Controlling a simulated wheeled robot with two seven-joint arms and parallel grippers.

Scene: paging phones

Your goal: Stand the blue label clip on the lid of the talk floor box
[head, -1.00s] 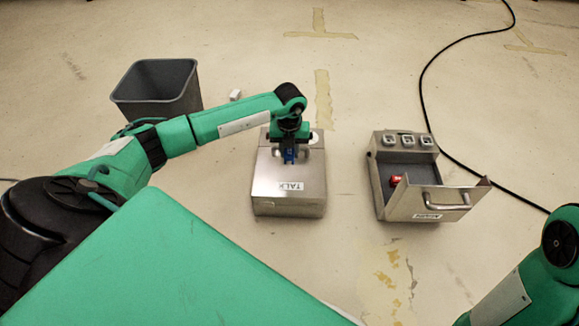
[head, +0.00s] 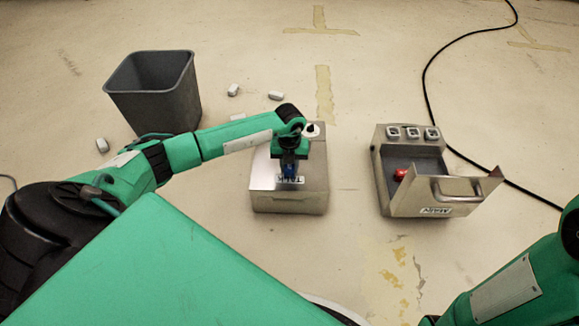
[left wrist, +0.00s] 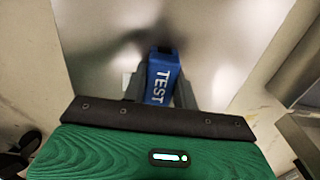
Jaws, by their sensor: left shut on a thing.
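The talk floor box (head: 290,202) is a silver metal box on the floor, with a white TALK label on its near part. My left gripper (head: 289,172) is shut on the blue label clip (head: 289,168) over the lid. In the left wrist view the clip (left wrist: 160,78) reads TEST and sits between the two fingers (left wrist: 158,92), with the bare metal lid (left wrist: 110,35) behind it. I cannot tell whether the clip touches the lid. Of my right arm, only part shows at the lower right; its gripper is not seen.
A second metal box (head: 412,180) stands to the right with its handled front open, a red thing (head: 400,174) inside and several grey-white pieces on its back edge. A grey bin (head: 153,95) stands at the left. Small white blocks (head: 276,95) lie nearby. A black cable (head: 424,100) crosses the floor.

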